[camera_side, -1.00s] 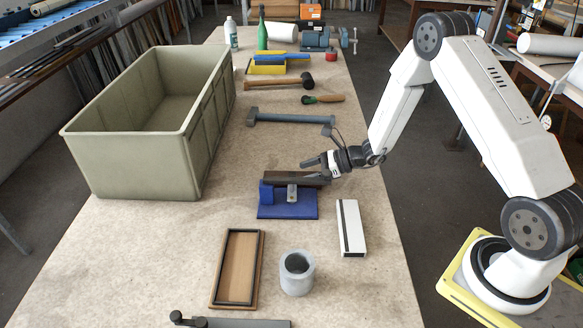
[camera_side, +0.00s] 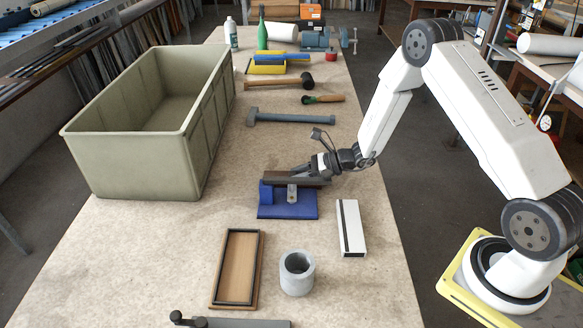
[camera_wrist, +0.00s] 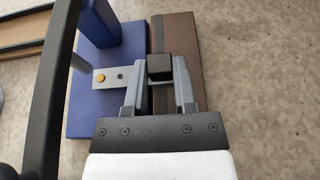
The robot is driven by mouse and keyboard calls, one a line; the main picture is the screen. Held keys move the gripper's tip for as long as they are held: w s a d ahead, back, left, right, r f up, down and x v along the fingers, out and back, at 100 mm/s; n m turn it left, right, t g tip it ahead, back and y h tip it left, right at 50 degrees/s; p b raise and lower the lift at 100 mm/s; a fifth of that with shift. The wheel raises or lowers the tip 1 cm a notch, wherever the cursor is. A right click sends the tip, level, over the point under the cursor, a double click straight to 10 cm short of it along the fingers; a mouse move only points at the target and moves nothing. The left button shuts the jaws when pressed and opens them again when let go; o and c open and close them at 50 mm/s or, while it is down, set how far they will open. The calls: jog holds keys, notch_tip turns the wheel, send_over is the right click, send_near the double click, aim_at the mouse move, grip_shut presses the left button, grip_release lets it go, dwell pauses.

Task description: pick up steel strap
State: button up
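The steel strap (camera_wrist: 112,76) is a grey flat strip with a brass-coloured bolt head, on a blue base (camera_wrist: 82,115). The fingers look open. I cannot tell whether they touch the block, or whether it belongs to the strap. In the side view my gripper (camera_side: 305,169) is low at the profile.
A large green crate (camera_side: 190,125) stands at the left. A white bar (camera_side: 350,228) lies right of the fixture. A wooden tray (camera_side: 257,270) and a grey cylinder (camera_side: 297,280) are in front. A grey hammer (camera_side: 290,118) lies behind; bare bench lies between.

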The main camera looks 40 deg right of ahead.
grip_shut()
jog(key=shift+r, duration=0.15)
jog(key=shift+r, duration=0.4)
jog(key=shift+d+r, duration=0.25)
jog(key=s+d, duration=0.1)
jog(key=d, duration=0.4)
jog(key=s+d, duration=0.1)
jog(key=d, duration=0.5)
jog(key=s+d, duration=0.1)
jog(key=d, duration=0.5)
jog(key=shift+s+d, duration=0.1)
jog(key=shift+s, duration=0.15)
